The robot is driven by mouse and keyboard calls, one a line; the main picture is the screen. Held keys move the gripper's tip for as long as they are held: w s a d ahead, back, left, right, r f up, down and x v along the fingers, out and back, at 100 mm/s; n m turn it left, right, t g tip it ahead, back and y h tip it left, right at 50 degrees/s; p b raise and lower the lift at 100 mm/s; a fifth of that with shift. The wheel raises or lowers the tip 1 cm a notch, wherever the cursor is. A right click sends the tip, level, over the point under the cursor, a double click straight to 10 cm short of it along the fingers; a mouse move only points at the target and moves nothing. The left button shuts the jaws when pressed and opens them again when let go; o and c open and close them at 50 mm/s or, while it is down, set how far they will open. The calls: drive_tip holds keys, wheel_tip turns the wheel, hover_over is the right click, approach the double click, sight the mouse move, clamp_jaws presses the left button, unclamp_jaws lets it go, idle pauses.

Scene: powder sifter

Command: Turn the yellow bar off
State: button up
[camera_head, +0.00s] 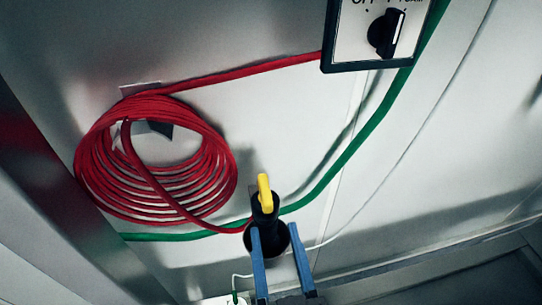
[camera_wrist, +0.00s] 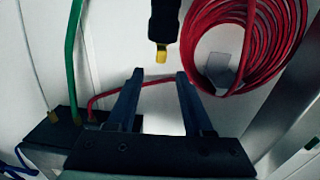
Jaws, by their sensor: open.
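The yellow bar (camera_head: 264,193) sticks up from a black fitting (camera_head: 263,207) at the lower middle of the head view. In the wrist view the yellow bar (camera_wrist: 161,55) shows as a short yellow end on a black part (camera_wrist: 165,22), just beyond my fingertips. My gripper (camera_head: 275,230) has two blue fingers, parted and empty. In the head view they overlap the lower part of the black fitting, below the yellow bar. In the wrist view my gripper (camera_wrist: 160,75) is open, with its gap lined up under the yellow end; I see no contact with the bar.
A coiled red hose (camera_head: 155,160) hangs on the pale wall at left. A green hose (camera_head: 345,155) runs behind the fitting. A control box (camera_head: 350,45) with a black knob (camera_head: 385,35) is at the upper right. A thin white cable (camera_head: 400,160) crosses the wall.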

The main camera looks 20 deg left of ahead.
sight(262, 174)
drive_tip(key=p+x, duration=0.6)
drive_tip(key=x, duration=0.7)
drive_tip(key=shift+s, duration=0.1)
clamp_jaws()
